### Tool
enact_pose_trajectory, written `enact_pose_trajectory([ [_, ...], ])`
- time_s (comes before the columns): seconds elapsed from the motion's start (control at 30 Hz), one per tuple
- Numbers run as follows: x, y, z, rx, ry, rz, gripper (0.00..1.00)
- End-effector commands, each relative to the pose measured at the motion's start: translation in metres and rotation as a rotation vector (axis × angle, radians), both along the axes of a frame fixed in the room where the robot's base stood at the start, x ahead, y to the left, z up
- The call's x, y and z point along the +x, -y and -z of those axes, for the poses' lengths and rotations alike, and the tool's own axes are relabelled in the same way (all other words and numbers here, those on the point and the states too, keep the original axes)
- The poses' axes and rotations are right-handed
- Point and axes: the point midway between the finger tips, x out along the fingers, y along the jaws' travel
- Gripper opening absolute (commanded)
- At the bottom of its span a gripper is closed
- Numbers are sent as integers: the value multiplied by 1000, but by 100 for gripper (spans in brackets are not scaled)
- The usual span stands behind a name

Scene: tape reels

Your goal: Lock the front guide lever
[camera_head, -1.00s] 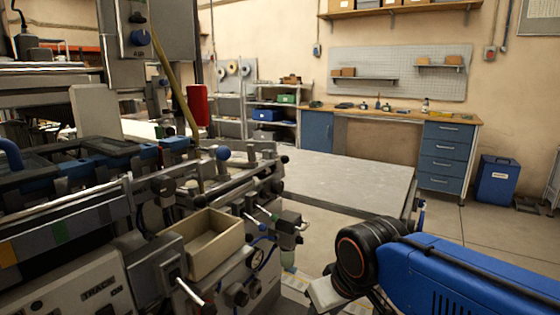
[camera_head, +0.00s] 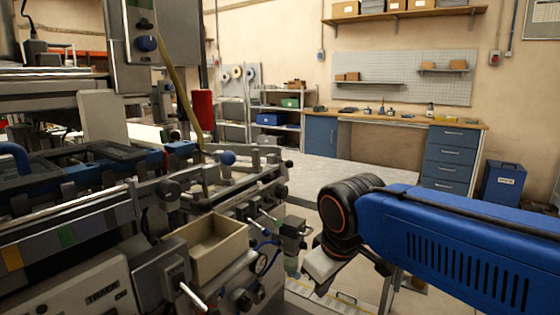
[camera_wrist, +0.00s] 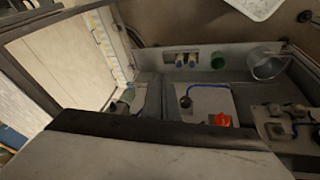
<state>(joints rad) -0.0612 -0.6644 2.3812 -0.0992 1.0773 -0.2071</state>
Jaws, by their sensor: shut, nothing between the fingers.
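The grey printing machine (camera_head: 100,285) fills the left of the head view. Its front side carries several small levers and knobs; one metal lever with a dark end (camera_head: 268,218) sticks out beside the beige open box (camera_head: 205,253), and another pale-tipped lever (camera_head: 192,296) is lower down. A blue ball knob (camera_head: 227,158) stands on top. I cannot tell which is the front guide lever or whether it is locked. My arm's blue link and black joint are at the right, apart from these levers in the picture. My fingers do not show in either view.
Behind, a workbench (camera_head: 395,118) and blue bin (camera_head: 503,182) stand by the wall.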

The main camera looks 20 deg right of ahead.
Motion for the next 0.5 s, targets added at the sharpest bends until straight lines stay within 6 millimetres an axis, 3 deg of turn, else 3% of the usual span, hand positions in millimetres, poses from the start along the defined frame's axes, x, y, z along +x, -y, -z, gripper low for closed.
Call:
enact_pose_trajectory([
  [0.5, 107, 0, -120, -393, -203, -570, 0],
])
